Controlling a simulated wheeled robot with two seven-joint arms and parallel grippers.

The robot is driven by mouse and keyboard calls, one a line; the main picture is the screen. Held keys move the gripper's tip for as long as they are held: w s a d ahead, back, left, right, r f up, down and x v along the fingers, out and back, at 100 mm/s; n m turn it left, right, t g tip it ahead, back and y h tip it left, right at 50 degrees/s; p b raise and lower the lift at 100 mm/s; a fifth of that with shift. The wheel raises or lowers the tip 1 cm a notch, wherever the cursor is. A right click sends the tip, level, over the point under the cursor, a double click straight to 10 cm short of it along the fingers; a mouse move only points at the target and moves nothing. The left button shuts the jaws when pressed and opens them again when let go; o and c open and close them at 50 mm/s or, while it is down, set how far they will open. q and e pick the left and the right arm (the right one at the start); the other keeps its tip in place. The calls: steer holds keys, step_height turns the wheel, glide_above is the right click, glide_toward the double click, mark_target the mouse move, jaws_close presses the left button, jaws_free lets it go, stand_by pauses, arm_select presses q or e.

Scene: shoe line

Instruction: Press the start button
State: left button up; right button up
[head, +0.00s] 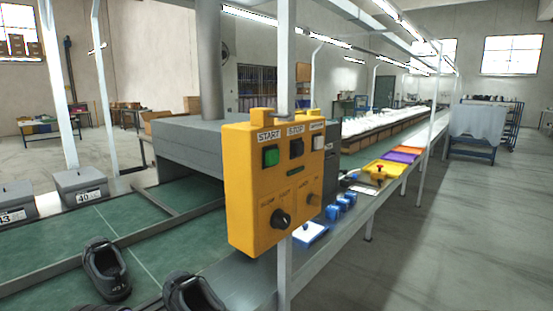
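A yellow control box (250,205) is fixed to a white post in the middle of the head view. The green start button (271,156) sits at its upper left, under a label reading START. A black button (296,148) under a second label is to its right, and a pale button (318,143) is further right. Two dark knobs are lower on the box, one of them a large black knob (281,218). Neither of my grippers is in view, and nothing covers the start button.
A green conveyor (180,245) with dark shoes (106,268) runs at the left. A grey box labelled 40 (80,187) stands beside it. A grey machine housing (170,145) is behind the control box. The floor (440,240) at the right is clear.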

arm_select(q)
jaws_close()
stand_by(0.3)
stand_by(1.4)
